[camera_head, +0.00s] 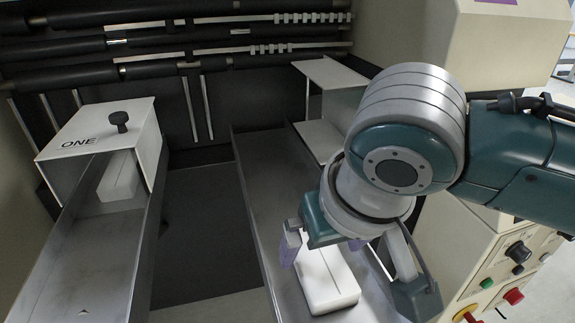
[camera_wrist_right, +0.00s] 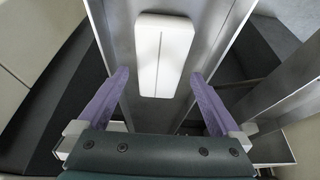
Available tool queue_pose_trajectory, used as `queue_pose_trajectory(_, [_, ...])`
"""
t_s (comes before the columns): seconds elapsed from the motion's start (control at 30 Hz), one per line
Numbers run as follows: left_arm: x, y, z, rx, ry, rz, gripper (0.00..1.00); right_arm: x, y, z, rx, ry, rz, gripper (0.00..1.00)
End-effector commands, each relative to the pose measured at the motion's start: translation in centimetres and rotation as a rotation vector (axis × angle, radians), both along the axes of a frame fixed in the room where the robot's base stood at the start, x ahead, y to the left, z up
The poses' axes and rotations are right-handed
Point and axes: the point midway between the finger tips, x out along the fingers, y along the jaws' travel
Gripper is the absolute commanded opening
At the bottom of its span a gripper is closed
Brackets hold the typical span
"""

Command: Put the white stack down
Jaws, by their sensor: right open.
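The white stack (camera_head: 328,280) is a rounded white block lying flat in the right metal chute (camera_head: 262,207). In the right wrist view the white stack (camera_wrist_right: 163,55) lies ahead of the fingertips, along the middle of the chute. My right gripper (camera_head: 318,250) is over the chute, above the white stack. In the wrist view its two purple fingers (camera_wrist_right: 160,80) are spread on either side of the block's near end, with a gap on both sides. The gripper's body hides part of the stack in the head view. My left gripper is not in view.
A left metal chute (camera_head: 78,240) runs under a white cover marked ONE (camera_head: 100,132), with another white block (camera_head: 119,178) inside. A control panel with buttons and a knob (camera_head: 518,251) stands at the right. Dark rollers (camera_head: 180,40) cross the back.

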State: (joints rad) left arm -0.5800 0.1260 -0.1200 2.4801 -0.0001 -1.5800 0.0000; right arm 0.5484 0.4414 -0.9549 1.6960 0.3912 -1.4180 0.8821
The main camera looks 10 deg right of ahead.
Motion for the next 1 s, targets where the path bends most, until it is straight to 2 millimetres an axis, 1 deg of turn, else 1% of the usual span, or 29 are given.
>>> queue_pose_trajectory(0.03, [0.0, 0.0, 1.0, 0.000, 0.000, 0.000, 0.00, -0.4, 0.0, 1.6, 0.002, -0.003, 0.001, 1.00])
queue_pose_trajectory(0.2, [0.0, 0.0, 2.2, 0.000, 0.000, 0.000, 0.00, -1.9, 0.0, 5.3, 0.002, -0.003, 0.002, 1.00])
queue_pose_trajectory(0.3, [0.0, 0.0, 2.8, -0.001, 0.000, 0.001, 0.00, -2.7, -0.1, 7.0, 0.002, -0.003, 0.001, 1.00])
queue_pose_trajectory(0.43, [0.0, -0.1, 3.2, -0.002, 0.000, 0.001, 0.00, -3.4, -0.1, 8.5, 0.001, -0.001, 0.000, 1.00])
queue_pose_trajectory(0.6, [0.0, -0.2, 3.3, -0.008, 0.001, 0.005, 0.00, -3.8, -0.1, 9.1, 0.000, 0.000, 0.000, 1.00])
queue_pose_trajectory(0.67, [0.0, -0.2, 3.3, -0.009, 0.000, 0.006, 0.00, -4.0, 0.1, 9.0, 0.007, 0.002, 0.006, 1.00])
queue_pose_trajectory(0.73, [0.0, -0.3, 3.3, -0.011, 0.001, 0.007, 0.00, -4.7, 0.7, 8.6, 0.027, 0.009, 0.032, 1.00])
queue_pose_trajectory(0.87, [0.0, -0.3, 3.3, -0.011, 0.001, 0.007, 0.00, -7.3, 2.2, 7.7, 0.096, 0.017, 0.107, 1.00])
queue_pose_trajectory(0.9, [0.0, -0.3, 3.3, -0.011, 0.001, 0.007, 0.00, -8.2, 2.3, 7.4, 0.115, 0.015, 0.126, 1.00])
queue_pose_trajectory(0.97, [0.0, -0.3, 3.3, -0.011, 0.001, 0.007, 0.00, -9.7, 2.0, 6.9, 0.133, 0.010, 0.142, 1.00])
queue_pose_trajectory(1.0, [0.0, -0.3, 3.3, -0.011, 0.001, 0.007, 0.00, -10.6, 1.5, 6.6, 0.136, 0.008, 0.147, 1.00])
